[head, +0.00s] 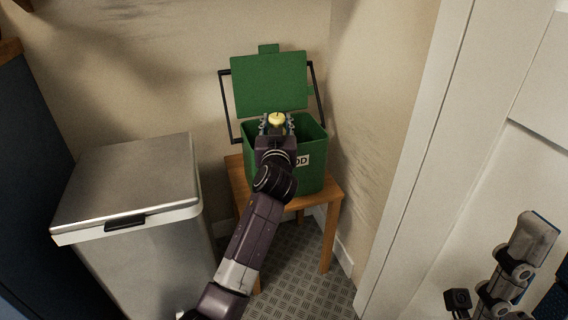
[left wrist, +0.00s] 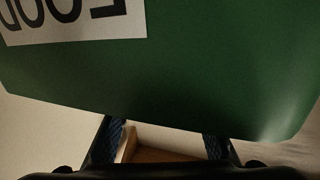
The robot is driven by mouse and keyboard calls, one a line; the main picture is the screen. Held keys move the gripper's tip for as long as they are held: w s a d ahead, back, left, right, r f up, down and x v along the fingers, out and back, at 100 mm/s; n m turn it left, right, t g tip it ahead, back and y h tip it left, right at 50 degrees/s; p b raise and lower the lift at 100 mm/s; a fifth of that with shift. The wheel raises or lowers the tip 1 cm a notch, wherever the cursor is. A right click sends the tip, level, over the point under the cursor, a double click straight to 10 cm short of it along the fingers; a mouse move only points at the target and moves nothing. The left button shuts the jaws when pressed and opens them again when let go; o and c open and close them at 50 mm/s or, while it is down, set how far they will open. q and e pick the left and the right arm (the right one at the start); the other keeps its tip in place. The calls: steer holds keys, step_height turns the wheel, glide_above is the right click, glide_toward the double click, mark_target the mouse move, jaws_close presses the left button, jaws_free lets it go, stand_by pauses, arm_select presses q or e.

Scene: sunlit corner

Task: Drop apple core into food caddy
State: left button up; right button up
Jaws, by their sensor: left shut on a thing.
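The apple core (head: 277,118) is a small pale yellow piece with a dark stem tip. My left gripper (head: 277,125) is shut on it, one finger at each side, at the open top of the food caddy in the head view. The food caddy (head: 313,178) is a green bin with a white label, partly hidden by my arm. Its lid (head: 268,84) stands open behind. In the left wrist view the caddy's green wall (left wrist: 190,80) and inverted label fill most of the picture; the core is not seen there.
The caddy stands on a small wooden table (head: 331,199) in the corner. A steel bin (head: 128,178) with a shut lid stands to the left. A white door frame (head: 420,150) is to the right. The caddy's dark handle (head: 227,108) stands up beside the lid.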

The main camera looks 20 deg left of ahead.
arm_select(q)
steer(key=o, duration=1.1)
steer(key=shift+o, duration=0.2)
steer(key=shift+v, duration=3.8)
